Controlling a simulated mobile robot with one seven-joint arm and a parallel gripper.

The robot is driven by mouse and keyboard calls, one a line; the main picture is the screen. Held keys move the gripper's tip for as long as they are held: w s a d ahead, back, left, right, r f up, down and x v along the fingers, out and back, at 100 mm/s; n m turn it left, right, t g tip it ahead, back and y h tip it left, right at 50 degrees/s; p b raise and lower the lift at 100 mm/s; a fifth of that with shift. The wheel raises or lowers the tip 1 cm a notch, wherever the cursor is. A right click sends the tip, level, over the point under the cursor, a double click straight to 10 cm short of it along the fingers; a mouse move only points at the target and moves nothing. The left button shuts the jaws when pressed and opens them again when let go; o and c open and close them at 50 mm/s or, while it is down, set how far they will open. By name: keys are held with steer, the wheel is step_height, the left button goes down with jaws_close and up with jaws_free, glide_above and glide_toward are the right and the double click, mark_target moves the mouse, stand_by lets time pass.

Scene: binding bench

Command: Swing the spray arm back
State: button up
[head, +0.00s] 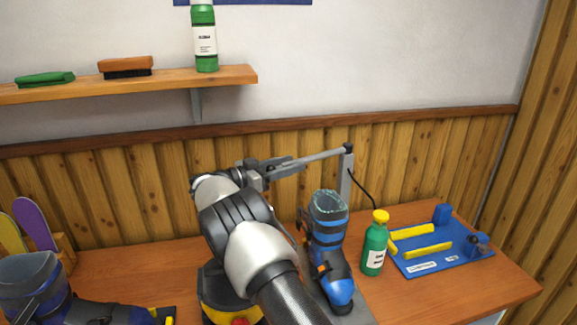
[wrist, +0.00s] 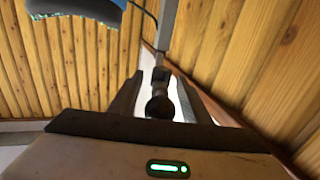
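The spray arm (head: 322,156) is a thin grey rod reaching left from the top of a grey post (head: 346,175) at the back of the bench. My gripper (head: 284,166) is at the rod's free left end. In the wrist view, the spray arm's round dark end (wrist: 160,104) lies between my two fingers (wrist: 160,98). Light gaps show between the rod and the fingers, so my gripper looks open around it, not closed on it. The exact contact is partly hidden by my gripper body.
A blue-black ski boot (head: 328,240) stands upright below the spray arm, also partly in the wrist view (wrist: 85,8). A green bottle with yellow cap (head: 375,245) and a blue jig (head: 430,255) are to its right. Another boot (head: 30,285) is at left. A shelf (head: 150,83) hangs above.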

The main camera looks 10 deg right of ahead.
steer(key=shift+a, duration=0.1)
steer(key=b+v, duration=0.2)
steer(key=v, duration=1.5)
steer(key=shift+s+a, duration=0.1)
steer(key=shift+a, duration=0.05)
